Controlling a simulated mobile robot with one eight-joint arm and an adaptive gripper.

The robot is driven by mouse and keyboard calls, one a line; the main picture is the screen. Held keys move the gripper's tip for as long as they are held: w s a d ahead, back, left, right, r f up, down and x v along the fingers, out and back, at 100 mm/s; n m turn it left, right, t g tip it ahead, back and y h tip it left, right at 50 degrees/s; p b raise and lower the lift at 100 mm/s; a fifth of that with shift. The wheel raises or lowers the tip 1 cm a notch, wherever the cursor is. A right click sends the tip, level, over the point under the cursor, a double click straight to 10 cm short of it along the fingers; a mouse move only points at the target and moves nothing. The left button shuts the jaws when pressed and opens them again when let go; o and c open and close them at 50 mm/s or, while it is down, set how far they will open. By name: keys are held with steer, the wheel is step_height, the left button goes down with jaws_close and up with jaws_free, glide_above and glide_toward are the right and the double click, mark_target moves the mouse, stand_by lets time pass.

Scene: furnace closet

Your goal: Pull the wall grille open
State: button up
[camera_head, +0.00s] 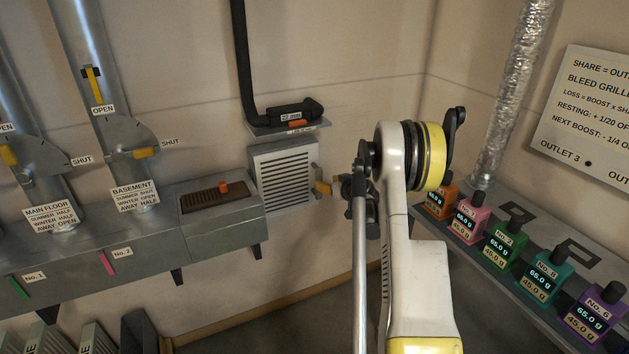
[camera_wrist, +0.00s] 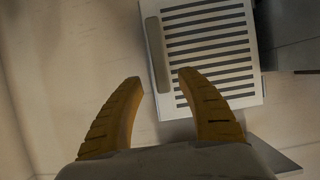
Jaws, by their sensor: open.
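The wall grille (camera_head: 286,178) is a pale, slatted panel on the back wall, below a small shelf. It looks closed against its frame. In the wrist view the grille (camera_wrist: 212,48) fills the upper right, with a plain grey vertical bar (camera_wrist: 158,62) along its left side. My gripper (camera_head: 322,187) is at the grille's right edge in the head view, partly hidden by my arm. In the wrist view my gripper's (camera_wrist: 160,80) two yellow fingers are open and empty, with the bar's lower end just beyond the gap between them. Contact cannot be told.
A shelf (camera_head: 290,127) with a black hose end sits just above the grille. A grey duct box (camera_head: 225,225) stands close on the left. Several coloured weight blocks line a bench (camera_head: 480,256) at right. Bare wall lies right of the grille.

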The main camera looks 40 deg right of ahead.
mark_target(320, 179)
steer(key=b+x, duration=0.1)
steer(key=x, duration=0.7)
steer(key=shift+b, duration=0.4)
jaws_close()
